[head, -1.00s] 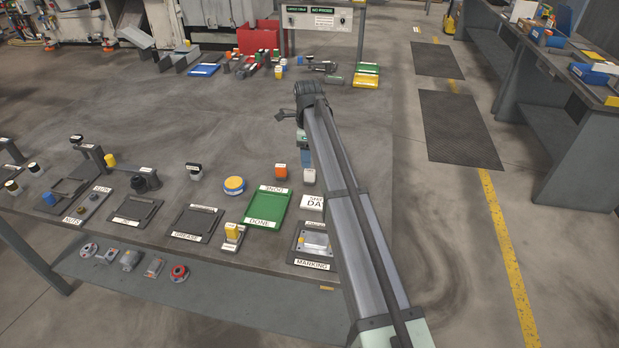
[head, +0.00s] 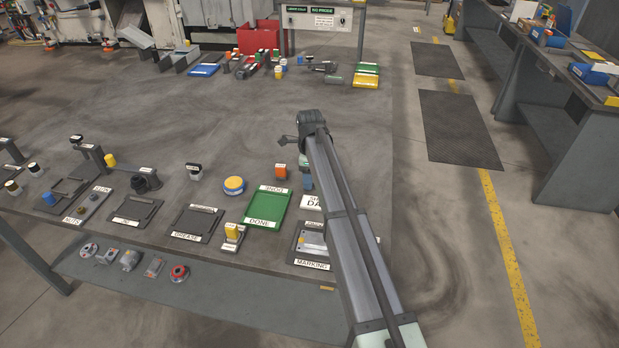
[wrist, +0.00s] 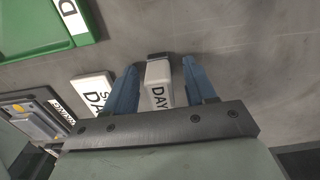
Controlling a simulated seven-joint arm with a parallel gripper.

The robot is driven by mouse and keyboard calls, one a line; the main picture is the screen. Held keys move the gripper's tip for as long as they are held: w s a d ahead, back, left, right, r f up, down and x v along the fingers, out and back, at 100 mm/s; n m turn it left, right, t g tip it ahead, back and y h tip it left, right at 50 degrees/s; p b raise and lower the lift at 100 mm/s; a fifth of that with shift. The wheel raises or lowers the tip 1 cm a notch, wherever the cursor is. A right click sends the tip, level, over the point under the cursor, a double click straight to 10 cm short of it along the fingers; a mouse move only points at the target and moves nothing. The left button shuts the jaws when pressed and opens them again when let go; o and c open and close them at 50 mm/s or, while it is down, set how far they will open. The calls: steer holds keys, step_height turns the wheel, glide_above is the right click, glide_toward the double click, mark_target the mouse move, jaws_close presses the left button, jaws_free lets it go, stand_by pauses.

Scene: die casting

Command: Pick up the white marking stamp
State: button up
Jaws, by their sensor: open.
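The white stamp (wrist: 158,88), a small block lettered "DAY" on its side with a dark piece at its far end, shows in the wrist view. My gripper (wrist: 160,66) is open, with one blue finger on each side of the stamp. Gaps show between the fingers and the stamp, so it is not clasped. In the head view my arm hides the stamp, and only a bit of a blue finger (head: 307,183) shows beside the arm.
A white card (head: 310,202) and the MARKING station (head: 310,264) lie close by, partly behind my arm. The green DONE tray (head: 265,210) and an orange-topped stamp (head: 281,171) are to the left. Bare tabletop (head: 355,135) lies beyond.

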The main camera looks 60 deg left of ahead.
steer(key=shift+c, duration=0.3)
jaws_close()
steer(key=shift+r, duration=0.1)
step_height(320, 180, up, 10)
steer(key=shift+f, duration=0.1)
stand_by(0.6)
